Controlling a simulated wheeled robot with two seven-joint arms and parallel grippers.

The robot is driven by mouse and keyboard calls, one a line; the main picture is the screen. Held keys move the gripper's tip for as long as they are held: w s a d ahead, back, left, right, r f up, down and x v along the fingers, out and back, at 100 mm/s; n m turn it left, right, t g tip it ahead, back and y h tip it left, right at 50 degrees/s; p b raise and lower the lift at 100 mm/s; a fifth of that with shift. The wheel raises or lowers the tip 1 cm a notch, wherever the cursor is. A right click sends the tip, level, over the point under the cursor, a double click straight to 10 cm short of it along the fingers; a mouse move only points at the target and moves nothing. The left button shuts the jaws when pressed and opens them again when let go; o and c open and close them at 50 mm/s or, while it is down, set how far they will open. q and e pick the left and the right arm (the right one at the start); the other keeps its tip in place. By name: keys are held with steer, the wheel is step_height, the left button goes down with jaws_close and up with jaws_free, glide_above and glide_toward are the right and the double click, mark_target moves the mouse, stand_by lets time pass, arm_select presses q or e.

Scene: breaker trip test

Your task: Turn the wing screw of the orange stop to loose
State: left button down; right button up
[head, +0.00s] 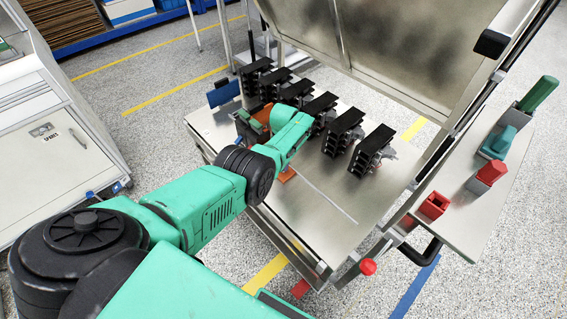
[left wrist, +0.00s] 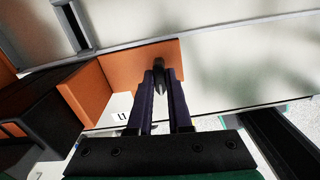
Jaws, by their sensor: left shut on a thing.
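The orange stop (left wrist: 118,62) shows in the left wrist view as an upright orange plate with an orange block beside it. Part of an orange piece also shows beside my arm in the head view (head: 263,114). A small dark wing screw (left wrist: 159,67) stands at the plate, between the fingertips of my left gripper (left wrist: 160,82). The gripper is shut on it, and the fingers hide part of it. Whether the screw is tight or loose cannot be told. In the head view my wrist hides the left gripper. My right gripper is in neither view.
Several black breakers (head: 345,126) stand in a row on the metal bench (head: 300,205). A raised metal cover (head: 390,45) is behind them. A small orange piece (head: 287,174) lies near my wrist. A side shelf (head: 482,212) at right holds red and green items. The bench front is mostly clear.

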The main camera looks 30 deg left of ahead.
arm_select(q)
steer(key=shift+n, duration=0.5)
steer(key=c, duration=0.8)
jaws_free()
steer(key=shift+c, duration=0.2)
steer(key=shift+r, duration=0.1)
step_height(320, 180, up, 7)
steer(key=p, duration=0.5)
step_height(320, 180, up, 7)
steer(key=p, duration=0.1)
steer(key=shift+r, duration=0.2)
